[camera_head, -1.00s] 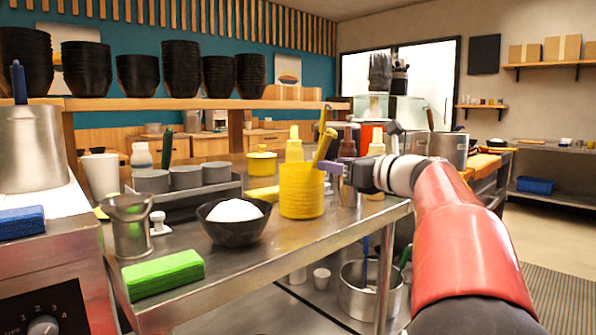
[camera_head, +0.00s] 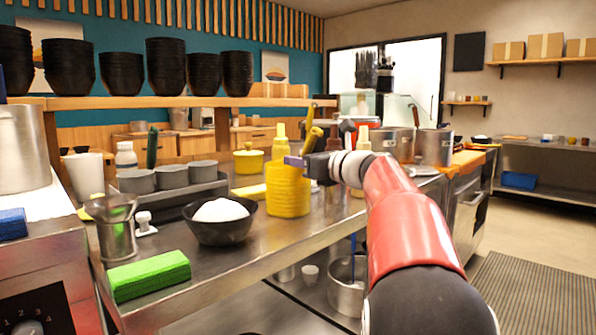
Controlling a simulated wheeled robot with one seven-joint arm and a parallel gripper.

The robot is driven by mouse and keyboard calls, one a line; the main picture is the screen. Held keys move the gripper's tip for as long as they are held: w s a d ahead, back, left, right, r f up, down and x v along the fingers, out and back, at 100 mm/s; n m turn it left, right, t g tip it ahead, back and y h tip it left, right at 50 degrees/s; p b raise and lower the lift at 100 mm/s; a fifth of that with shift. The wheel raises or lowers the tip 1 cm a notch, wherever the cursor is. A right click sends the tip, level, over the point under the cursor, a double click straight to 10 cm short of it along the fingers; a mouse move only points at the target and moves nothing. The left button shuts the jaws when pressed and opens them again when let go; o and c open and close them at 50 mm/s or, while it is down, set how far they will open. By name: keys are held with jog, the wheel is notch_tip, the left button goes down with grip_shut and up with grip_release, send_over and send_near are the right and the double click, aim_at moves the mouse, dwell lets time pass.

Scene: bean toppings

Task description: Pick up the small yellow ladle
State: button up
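A yellow cup (camera_head: 288,190) stands on the steel counter, with yellow handles (camera_head: 311,140) sticking up out of it. These look like ladle or utensil handles; their lower ends are hidden in the cup, so I cannot tell which belongs to the small ladle. My gripper (camera_head: 300,163) is at the cup's upper right rim, level with the base of the handles. Its purple-blue finger reaches left across the rim. The finger gap is too small to see, and I cannot tell whether it touches a handle.
A black bowl of white contents (camera_head: 220,221) stands left of the cup. Yellow bottles (camera_head: 280,144) stand behind it, and a yellow lidded pot (camera_head: 248,160) is further back. A green sponge (camera_head: 149,275) lies at the front edge. A shelf with black bowls (camera_head: 167,66) runs above.

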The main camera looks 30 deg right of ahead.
grip_shut()
jog(key=shift+r, duration=0.1)
